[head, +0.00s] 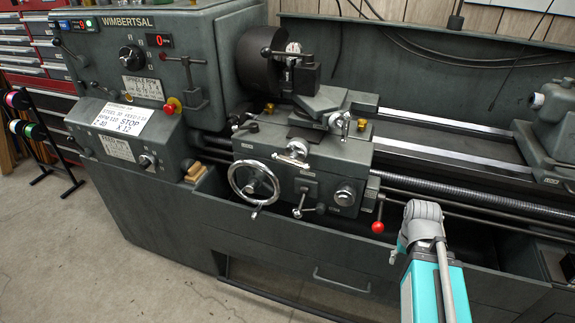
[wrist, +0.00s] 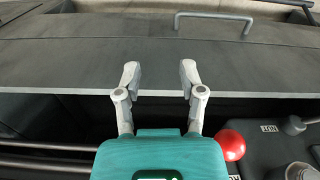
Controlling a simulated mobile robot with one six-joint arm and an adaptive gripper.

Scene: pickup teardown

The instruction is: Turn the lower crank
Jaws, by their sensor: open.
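The green-grey lathe carries a large spoked handwheel with a crank handle (head: 254,184) low on the left of its carriage front. A smaller chrome crank (head: 295,151) sits higher and to the right of it. My gripper (wrist: 159,76) is open and empty, its two pale fingers spread in the wrist view. It is near the lathe's lower front, to the right of the handwheel and apart from it. A red ball knob (head: 377,227) on a lever is close to my arm; it also shows beside my gripper in the wrist view (wrist: 230,145). My arm mostly hides the gripper in the head view.
A drawer-like handle (head: 341,281) is on the lower front panel; it shows at the top of the wrist view (wrist: 213,18). Small levers (head: 303,202) and a round knob (head: 345,196) stick out of the carriage front. Open floor (head: 130,277) lies at the left.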

